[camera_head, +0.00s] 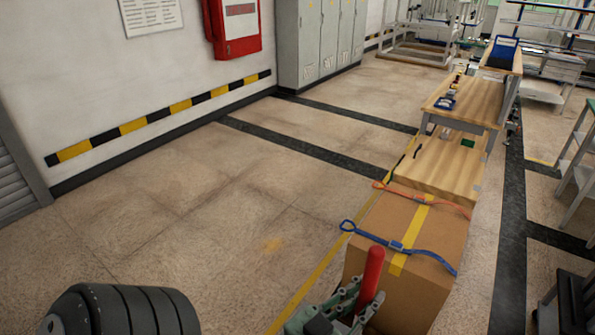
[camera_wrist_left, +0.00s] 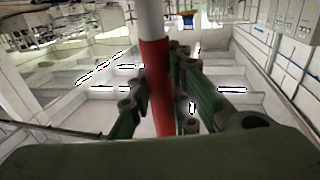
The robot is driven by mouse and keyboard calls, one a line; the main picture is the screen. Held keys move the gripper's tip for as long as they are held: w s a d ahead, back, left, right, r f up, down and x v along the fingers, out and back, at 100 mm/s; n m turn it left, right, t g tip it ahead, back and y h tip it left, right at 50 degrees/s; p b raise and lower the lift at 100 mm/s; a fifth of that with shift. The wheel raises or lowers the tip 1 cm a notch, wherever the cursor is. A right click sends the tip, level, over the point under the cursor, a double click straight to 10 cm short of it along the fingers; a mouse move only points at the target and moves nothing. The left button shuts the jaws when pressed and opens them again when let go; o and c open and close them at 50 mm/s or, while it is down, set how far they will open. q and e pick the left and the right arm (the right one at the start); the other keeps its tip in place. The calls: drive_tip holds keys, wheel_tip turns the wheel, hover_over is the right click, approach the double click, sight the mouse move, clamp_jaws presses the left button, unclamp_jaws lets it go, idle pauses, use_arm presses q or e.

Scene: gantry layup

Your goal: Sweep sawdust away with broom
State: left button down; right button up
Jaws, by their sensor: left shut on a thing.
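My left gripper (camera_head: 348,304), with green fingers, is at the bottom of the head view and is shut on the red grip of the broom (camera_head: 372,268). The red grip stands up from the fingers, slightly tilted, in front of the cardboard box. In the left wrist view the broom's red grip (camera_wrist_left: 156,88) runs between the fingers of the left gripper (camera_wrist_left: 163,100), with a pale pole above it. The broom's head is not in view. A faint yellowish patch, seemingly the sawdust (camera_head: 272,244), lies on the floor left of the box. My right gripper is not in view.
A cardboard box (camera_head: 430,230) with blue and orange straps stands at right, beside a yellow floor line. Wooden tables (camera_head: 475,100) extend behind it. Grey lockers (camera_head: 318,40) and a red wall cabinet (camera_head: 232,28) line the far wall. The floor at left is open.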

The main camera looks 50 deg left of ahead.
use_arm(q)
drive_tip(key=shift+s+d, duration=0.75)
drive_tip(key=shift+s, duration=0.2)
